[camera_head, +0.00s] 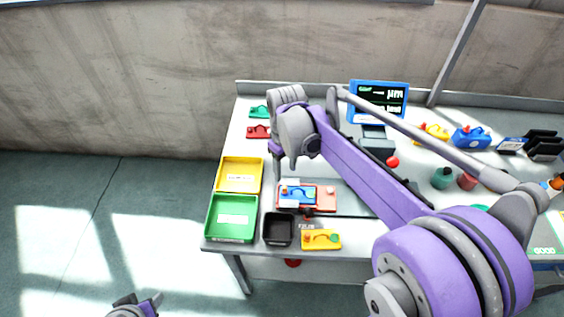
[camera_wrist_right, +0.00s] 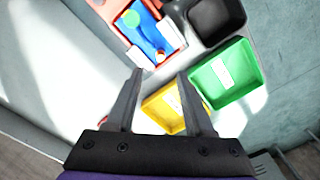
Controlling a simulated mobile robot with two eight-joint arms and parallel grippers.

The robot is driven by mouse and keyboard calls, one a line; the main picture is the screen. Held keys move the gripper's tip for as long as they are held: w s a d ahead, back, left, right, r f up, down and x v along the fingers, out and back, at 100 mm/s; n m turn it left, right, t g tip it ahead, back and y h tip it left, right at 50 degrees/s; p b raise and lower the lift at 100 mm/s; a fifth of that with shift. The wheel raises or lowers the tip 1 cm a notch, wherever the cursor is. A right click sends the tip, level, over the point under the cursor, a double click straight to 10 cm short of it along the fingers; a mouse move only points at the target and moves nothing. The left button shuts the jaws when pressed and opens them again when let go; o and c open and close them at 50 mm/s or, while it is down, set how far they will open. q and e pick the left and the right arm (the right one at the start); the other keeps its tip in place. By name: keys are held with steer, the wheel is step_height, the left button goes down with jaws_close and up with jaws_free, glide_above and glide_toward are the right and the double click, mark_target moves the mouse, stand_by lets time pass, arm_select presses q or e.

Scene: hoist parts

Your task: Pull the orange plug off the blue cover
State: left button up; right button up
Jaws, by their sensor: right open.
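A blue cover (camera_head: 298,195) with a small orange plug (camera_head: 284,190) at its left end lies on a reddish-orange tray (camera_head: 327,199) near the front of the table. In the right wrist view, the blue cover (camera_wrist_right: 141,32) and the orange plug (camera_wrist_right: 157,4) show at the top, on the tray. My right gripper (camera_wrist_right: 157,74) is open and empty, with its fingers apart and short of the blue cover. My left gripper (camera_head: 139,304) is low at the bottom left, away from the table and partly cut off.
A black bin (camera_head: 278,241), a green bin (camera_head: 208,233) and a yellow bin (camera_head: 220,187) stand near the tray. A yellow cover (camera_head: 319,246) lies at the front edge. Another blue part (camera_head: 472,142) stands at the back right, near a screen (camera_head: 378,84).

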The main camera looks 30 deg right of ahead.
mark_target(284, 187)
step_height(284, 187, down, 8)
steer(key=shift+a, duration=0.1)
stand_by(0.4)
jaws_close()
steer(key=c, duration=0.8)
jaws_free()
